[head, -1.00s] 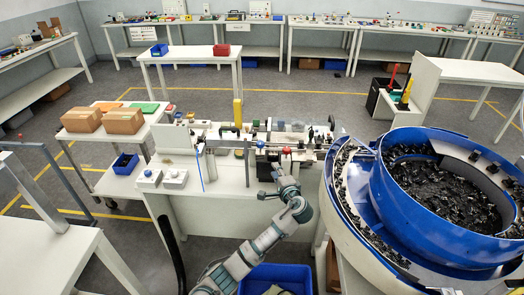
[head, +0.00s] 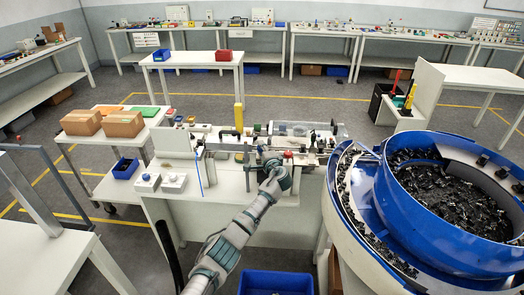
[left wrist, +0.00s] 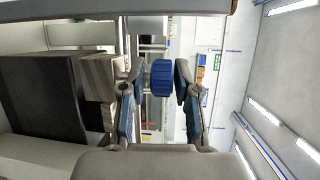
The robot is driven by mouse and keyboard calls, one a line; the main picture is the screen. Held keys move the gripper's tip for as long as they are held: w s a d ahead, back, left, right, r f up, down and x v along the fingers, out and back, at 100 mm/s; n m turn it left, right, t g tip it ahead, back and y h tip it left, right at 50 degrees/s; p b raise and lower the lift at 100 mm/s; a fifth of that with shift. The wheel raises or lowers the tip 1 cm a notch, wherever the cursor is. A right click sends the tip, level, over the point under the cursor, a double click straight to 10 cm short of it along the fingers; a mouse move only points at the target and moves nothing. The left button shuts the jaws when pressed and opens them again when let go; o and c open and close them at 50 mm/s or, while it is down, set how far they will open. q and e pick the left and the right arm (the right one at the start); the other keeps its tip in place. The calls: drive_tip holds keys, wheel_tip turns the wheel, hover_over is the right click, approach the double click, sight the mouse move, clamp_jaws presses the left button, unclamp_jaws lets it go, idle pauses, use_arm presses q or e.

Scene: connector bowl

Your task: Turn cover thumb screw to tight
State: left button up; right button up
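The cover thumb screw, a ribbed blue knob (left wrist: 161,78), shows in the left wrist view between my left gripper's fingertips. My left gripper (left wrist: 163,82) is open, with one finger on each side of the knob and narrow gaps between; contact cannot be made out. In the head view my left gripper (head: 273,164) is at the front of the machine (head: 285,155) on the white bench (head: 240,187). The knob cannot be made out there, as the hand and wrist cover that spot. My right gripper is in neither current view.
A large blue bowl feeder (head: 435,225) full of black parts stands close on the right. A blue bin (head: 276,283) is below the bench front. Grey and wooden-looking blocks (left wrist: 97,90) are left of the fingers.

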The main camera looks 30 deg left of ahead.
use_arm(q)
drive_tip(key=shift+w+a, duration=0.25)
drive_tip(key=shift+a, duration=0.1)
use_arm(e)
drive_tip(key=shift+r, duration=0.45)
use_arm(q)
clamp_jaws()
use_arm(e)
drive_tip(key=shift+w, duration=0.15)
